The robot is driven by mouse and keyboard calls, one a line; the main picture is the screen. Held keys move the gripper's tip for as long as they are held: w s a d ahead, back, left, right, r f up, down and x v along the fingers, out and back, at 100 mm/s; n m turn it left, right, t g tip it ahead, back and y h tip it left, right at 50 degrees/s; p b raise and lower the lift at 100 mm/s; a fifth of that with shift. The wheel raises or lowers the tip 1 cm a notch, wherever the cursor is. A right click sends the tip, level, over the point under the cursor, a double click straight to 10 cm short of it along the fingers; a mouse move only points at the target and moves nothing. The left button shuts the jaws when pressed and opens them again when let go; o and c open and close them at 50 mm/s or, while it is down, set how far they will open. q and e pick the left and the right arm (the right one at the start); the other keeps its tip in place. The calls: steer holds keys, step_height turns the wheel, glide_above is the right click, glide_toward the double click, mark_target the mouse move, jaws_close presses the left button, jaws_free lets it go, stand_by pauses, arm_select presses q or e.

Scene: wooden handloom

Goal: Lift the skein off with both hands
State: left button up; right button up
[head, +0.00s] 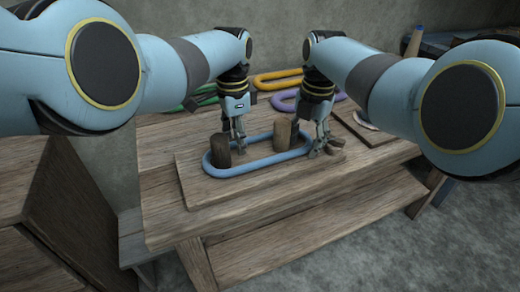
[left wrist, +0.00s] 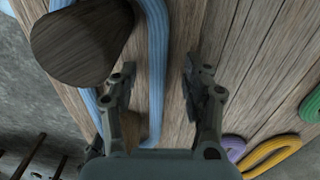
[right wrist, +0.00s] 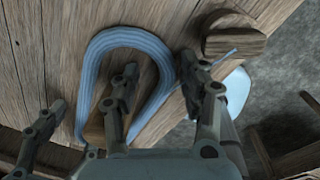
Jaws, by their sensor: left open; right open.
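The light blue skein (head: 240,169) is a long loop around two upright wooden pegs, the left peg (head: 221,151) and the right peg (head: 283,135), on a wooden board. My left gripper (head: 239,143) is open at the skein's far side, between the pegs. In the left wrist view a strand (left wrist: 157,60) runs between its spread fingers. My right gripper (head: 322,148) is open at the skein's right end. In the right wrist view the curved end (right wrist: 125,38) shows, with one side between the open fingers. Whether either gripper touches the skein I cannot tell.
Yellow (head: 278,80), purple (head: 285,103) and green (head: 200,101) skeins lie behind. A small wooden piece (right wrist: 235,42) is close to my right gripper, by a pale rounded thing (right wrist: 238,92). The board's front strip (head: 270,185) is clear. A wooden cabinet (head: 60,200) stands at the left.

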arm_select(q)
steer(key=shift+f, duration=0.1)
arm_select(e)
steer(key=shift+f, duration=0.1)
arm_select(q)
steer(key=c, duration=0.9)
arm_select(e)
jaws_close()
arm_select(q)
jaws_close()
